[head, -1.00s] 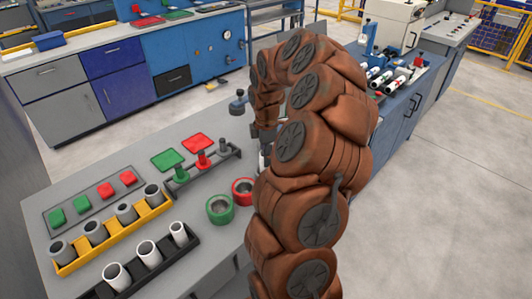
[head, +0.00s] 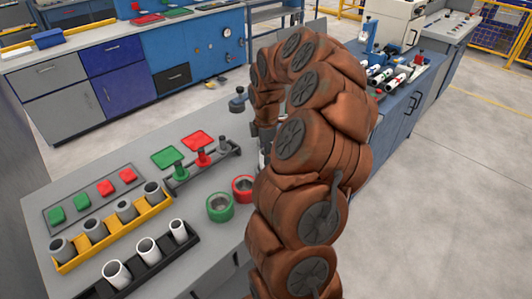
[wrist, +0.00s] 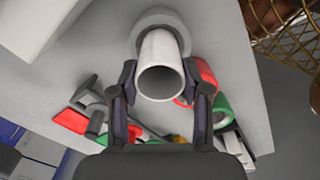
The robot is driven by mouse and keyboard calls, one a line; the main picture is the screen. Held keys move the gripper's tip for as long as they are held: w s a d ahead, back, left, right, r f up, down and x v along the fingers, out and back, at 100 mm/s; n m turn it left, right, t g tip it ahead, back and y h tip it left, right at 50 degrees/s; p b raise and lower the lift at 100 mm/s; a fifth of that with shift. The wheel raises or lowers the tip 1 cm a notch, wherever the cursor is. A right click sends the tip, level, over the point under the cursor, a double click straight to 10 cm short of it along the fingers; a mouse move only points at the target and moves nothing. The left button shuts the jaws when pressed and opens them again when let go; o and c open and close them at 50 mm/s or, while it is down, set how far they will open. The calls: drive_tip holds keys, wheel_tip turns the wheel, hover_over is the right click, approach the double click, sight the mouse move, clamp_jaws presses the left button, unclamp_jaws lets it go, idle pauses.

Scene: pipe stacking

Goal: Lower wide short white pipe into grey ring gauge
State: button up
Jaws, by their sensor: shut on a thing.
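The wide short white pipe (wrist: 157,48) is gripped between the two dark fingers of my gripper (wrist: 159,66) in the wrist view. Its open end faces the camera. The grey ring gauge (wrist: 160,16) shows as a light grey rim behind the pipe's far end, offset toward the top of the picture. The pipe covers most of the ring, so I cannot tell whether its lower end is inside the ring or above it. In the head view my arm hides most of the gripper, the pipe and the ring.
A green ring (head: 220,207) and a red ring (head: 243,189) stand on the grey bench left of my arm. A black rack holds white pipes (head: 148,250); a yellow rack (head: 112,236) holds grey ones. A rack with green and red pegs (head: 202,162) stands behind.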

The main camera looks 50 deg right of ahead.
drive_tip(key=shift+f, duration=0.4)
idle(0.4)
drive_tip(key=o, duration=1.2)
drive_tip(key=shift+r, duration=0.15)
wheel_tip(320, 180, up, 12)
drive_tip(key=shift+a, duration=0.1)
idle(0.4)
